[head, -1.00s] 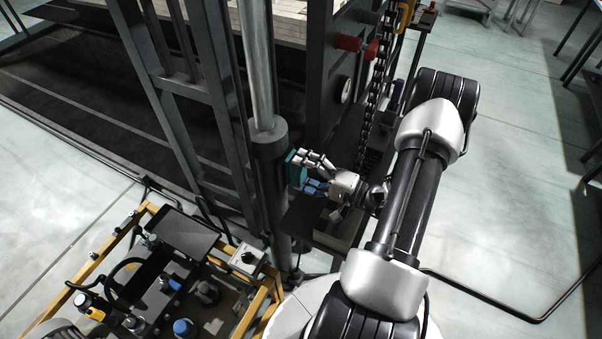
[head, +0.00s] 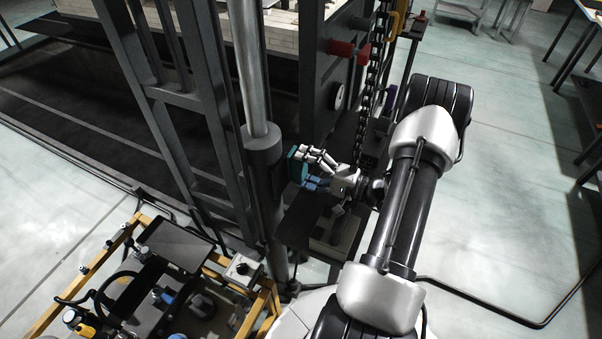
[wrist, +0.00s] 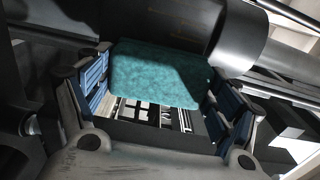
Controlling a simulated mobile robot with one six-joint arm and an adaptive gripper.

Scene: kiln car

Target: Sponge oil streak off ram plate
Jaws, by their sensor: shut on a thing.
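My gripper (head: 308,168) is shut on a teal sponge (head: 297,164), close to the right side of the dark ram cylinder (head: 262,175). In the wrist view the sponge (wrist: 160,75) sits between the blue finger pads, with its broad face in view and dark curved metal just beyond it. I cannot tell whether the sponge touches the cylinder. A dark flat plate (head: 297,219) lies below the gripper; I cannot tell whether it is the ram plate.
A dark steel upright frame (head: 205,90) stands left of the cylinder. A yellow-framed cart (head: 212,262) with hoses and fittings stands at lower left. A hanging chain (head: 372,90) and a red fitting (head: 345,48) are behind the gripper. Open floor (head: 510,200) lies to the right.

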